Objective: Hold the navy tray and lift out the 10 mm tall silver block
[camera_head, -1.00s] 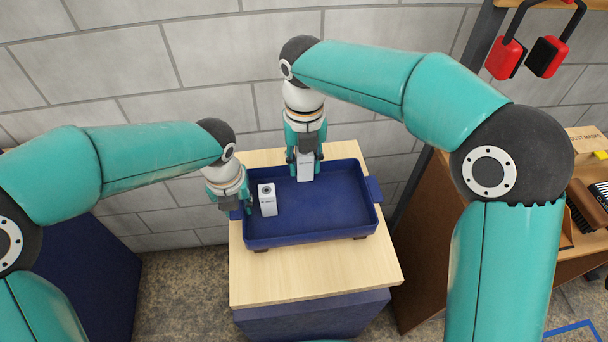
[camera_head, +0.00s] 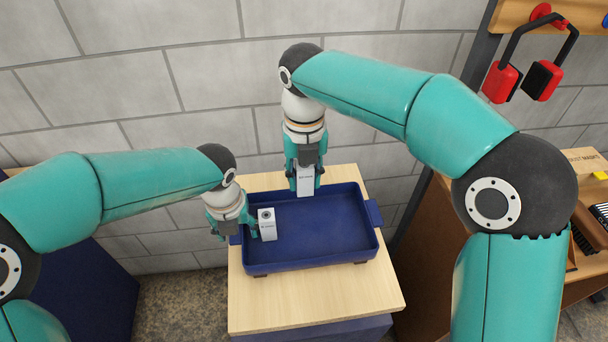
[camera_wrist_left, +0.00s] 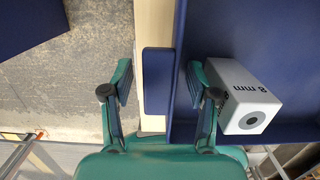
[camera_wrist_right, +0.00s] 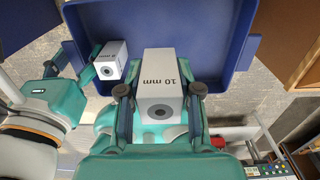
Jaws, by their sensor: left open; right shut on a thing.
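The navy tray (camera_head: 318,266) sits on a light wooden stand. My left gripper (camera_head: 241,231) is open at the tray's left side. In the left wrist view its fingers (camera_wrist_left: 159,70) stand either side of the tray's handle (camera_wrist_left: 157,95), one inside the tray and close to a silver block marked 8 mm (camera_wrist_left: 240,95). That block (camera_head: 267,224) stands upright in the tray's left part. My right gripper (camera_head: 305,178) is shut on the silver block marked 10 mm (camera_wrist_right: 160,68), which also shows in the head view (camera_head: 305,184), upright over the tray's back part.
The wooden stand top (camera_head: 300,302) is bare in front of the tray. A grey block wall (camera_head: 150,60) rises close behind. A brown workbench (camera_head: 425,255) stands at the right, with red ear defenders (camera_head: 502,82) hanging above it. The tray's right half is empty.

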